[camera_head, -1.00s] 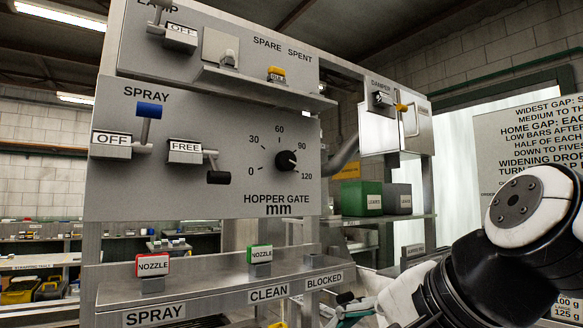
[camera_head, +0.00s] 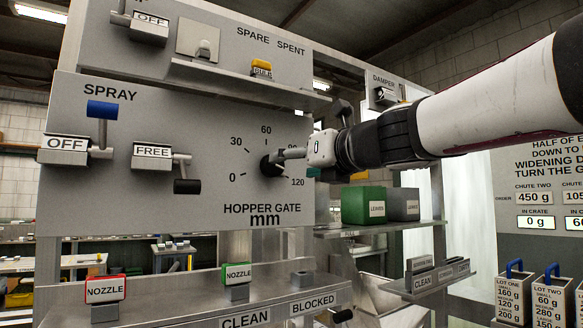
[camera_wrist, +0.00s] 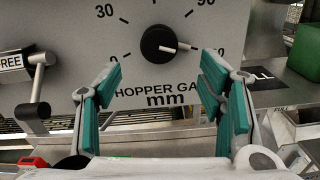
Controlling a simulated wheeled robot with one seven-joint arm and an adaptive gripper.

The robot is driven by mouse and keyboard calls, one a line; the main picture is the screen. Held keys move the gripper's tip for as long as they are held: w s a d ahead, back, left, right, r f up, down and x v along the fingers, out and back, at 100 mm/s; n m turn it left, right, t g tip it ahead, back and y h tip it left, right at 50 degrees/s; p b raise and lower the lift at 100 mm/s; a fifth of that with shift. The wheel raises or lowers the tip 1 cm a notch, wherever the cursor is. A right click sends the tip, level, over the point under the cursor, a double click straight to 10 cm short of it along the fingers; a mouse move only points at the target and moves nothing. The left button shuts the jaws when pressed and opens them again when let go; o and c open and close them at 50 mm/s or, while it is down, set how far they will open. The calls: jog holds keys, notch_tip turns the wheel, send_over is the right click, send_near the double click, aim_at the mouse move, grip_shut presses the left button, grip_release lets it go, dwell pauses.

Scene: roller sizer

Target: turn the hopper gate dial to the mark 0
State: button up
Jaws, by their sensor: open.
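The hopper gate dial (camera_head: 270,166) is a round black knob on the grey panel, with marks from 0 at lower left to 120 at lower right. In the wrist view the dial (camera_wrist: 158,43) shows a pale pointer line aimed right and slightly down, near the 120 end. My gripper (camera_wrist: 162,72) is open, its teal-padded fingers apart and empty, with the dial beyond and between the tips. In the head view my gripper (camera_head: 288,154) reaches in from the right and partly covers the dial and the 90 mark. Contact cannot be told.
The FREE lever (camera_head: 182,170) and the blue-knobbed SPRAY lever (camera_head: 102,112) are left of the dial. A shelf with a yellow piece (camera_head: 262,69) juts out above. Below is a ledge with red and green NOZZLE tags (camera_head: 238,274). A green box (camera_head: 363,205) stands at right.

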aim_at(275, 166)
jog(key=p+x, duration=0.1)
jog(key=x, duration=0.8)
jog(key=shift+w+a, duration=0.15)
jog(key=shift+a, duration=0.1)
jog(key=shift+c, duration=0.6)
jog(key=c, duration=1.1)
